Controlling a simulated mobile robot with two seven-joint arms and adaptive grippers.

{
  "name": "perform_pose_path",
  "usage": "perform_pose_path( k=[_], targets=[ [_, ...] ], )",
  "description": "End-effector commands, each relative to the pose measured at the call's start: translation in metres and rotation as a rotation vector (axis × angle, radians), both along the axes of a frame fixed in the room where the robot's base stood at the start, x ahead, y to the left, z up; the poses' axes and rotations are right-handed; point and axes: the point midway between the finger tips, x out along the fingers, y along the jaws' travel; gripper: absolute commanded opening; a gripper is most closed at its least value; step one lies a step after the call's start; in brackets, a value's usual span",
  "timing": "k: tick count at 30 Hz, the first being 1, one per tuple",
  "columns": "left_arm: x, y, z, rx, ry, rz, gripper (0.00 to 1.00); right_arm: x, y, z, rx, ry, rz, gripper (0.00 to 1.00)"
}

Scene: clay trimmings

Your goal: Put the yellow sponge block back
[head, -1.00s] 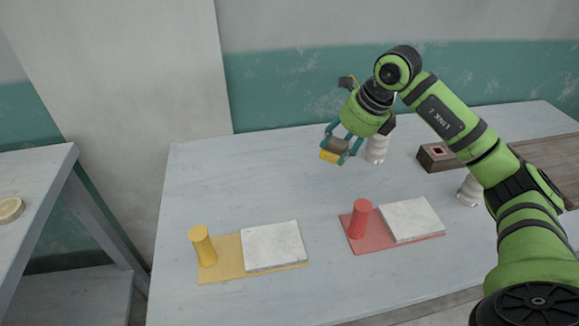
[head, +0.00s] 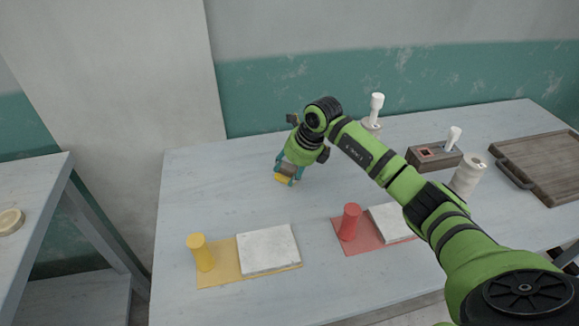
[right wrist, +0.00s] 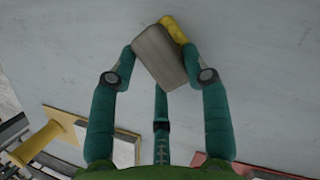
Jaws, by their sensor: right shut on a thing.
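The yellow sponge block (head: 281,178), with a grey-brown part, is held in my right gripper (head: 287,173) above the table, behind the yellow mat. In the right wrist view the fingers (right wrist: 160,62) close on the grey-brown part of the block, and its yellow part (right wrist: 174,29) shows at the far side. A yellow mat (head: 219,275) at the front left bears a yellow post (head: 202,254) and a white slab (head: 267,249). A red mat (head: 365,247) to its right bears a red post (head: 349,222) and another white slab (head: 390,222), partly hidden by my arm. My left gripper is not in view.
At the right stand a brown holder with a square hole (head: 424,155), white cylindrical stands (head: 468,178) and a wooden tray (head: 540,165). The back left of the table (head: 215,180) is clear. A side table (head: 35,190) stands at the left.

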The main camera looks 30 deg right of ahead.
Motion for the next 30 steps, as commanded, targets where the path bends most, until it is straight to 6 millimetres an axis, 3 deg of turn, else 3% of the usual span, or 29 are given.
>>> perform_pose_path(
  k=[9,10,11,22,26,30],
  targets=[
    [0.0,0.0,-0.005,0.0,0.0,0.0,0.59,0.001,-0.001,-0.004,0.0,-0.003,-0.001,0.21],
    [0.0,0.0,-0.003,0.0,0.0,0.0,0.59,0.001,-0.001,-0.002,0.0,-0.003,-0.001,0.6],
    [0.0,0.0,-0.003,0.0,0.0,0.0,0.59,0.001,0.0,-0.002,0.0,-0.002,0.0,0.71],
    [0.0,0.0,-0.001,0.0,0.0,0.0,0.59,0.0,0.0,0.0,0.0,-0.002,0.0,0.71],
    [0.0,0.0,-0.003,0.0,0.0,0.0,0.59,-0.002,-0.003,0.01,-0.002,-0.005,-0.002,0.71],
    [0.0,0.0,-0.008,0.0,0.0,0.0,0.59,-0.011,-0.009,0.034,-0.003,-0.008,-0.002,0.71]
  ],
)
